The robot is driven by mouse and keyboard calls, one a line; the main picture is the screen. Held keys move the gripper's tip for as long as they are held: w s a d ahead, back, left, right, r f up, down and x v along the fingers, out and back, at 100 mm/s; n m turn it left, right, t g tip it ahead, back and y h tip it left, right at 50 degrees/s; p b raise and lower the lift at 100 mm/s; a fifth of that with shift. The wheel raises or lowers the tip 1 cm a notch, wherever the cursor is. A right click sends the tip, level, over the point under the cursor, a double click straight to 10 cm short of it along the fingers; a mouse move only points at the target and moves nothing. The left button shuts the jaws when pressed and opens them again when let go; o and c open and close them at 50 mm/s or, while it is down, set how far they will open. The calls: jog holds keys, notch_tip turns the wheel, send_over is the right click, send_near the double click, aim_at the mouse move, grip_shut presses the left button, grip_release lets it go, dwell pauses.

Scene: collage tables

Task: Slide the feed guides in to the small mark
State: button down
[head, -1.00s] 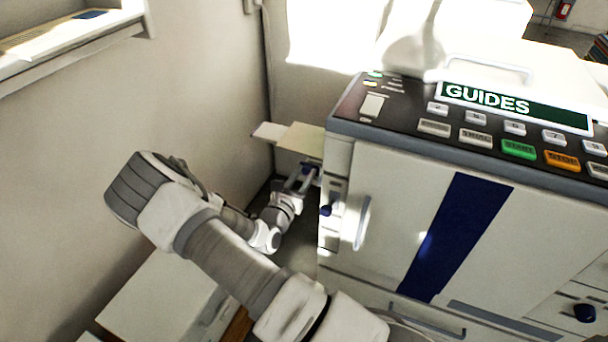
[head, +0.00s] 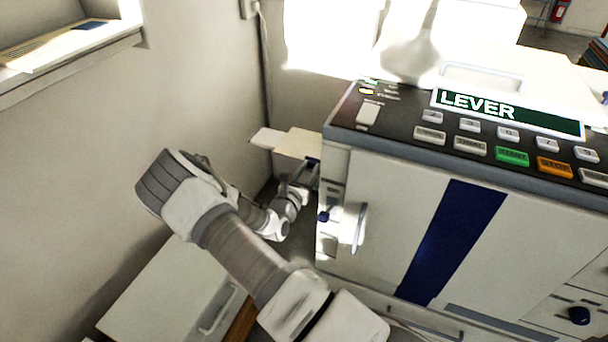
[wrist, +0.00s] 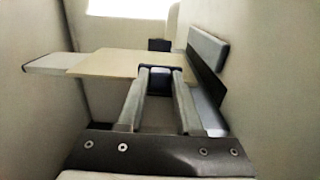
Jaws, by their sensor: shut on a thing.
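The feed tray (wrist: 50,63) sticks out from the left side of the copier-like machine (head: 400,220), with a cream paper stack (wrist: 105,63) on it. In the wrist view a dark blue block (wrist: 160,80), which looks like the near feed guide, sits at the paper's near edge. My gripper (wrist: 160,73) is shut on this block, one finger on each side. A dark block (wrist: 158,45) at the paper's far edge looks like the other guide. In the head view my gripper (head: 301,180) is beside the tray and partly hidden. I cannot make out the small mark.
The machine's display (head: 508,113) reads "LEVER". A blue knob (head: 324,215) and a white handle (head: 359,228) are on the machine near my gripper. A wall (head: 190,90) stands close on the left. A pale cabinet (head: 165,290) is below my arm.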

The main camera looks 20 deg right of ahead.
jog(key=shift+w+d, duration=0.2)
jog(key=c, duration=0.6)
grip_release()
jog(key=shift+o, duration=0.2)
jog(key=p+v, duration=0.3)
jog(key=v, duration=1.4)
jog(key=shift+s+a, duration=0.2)
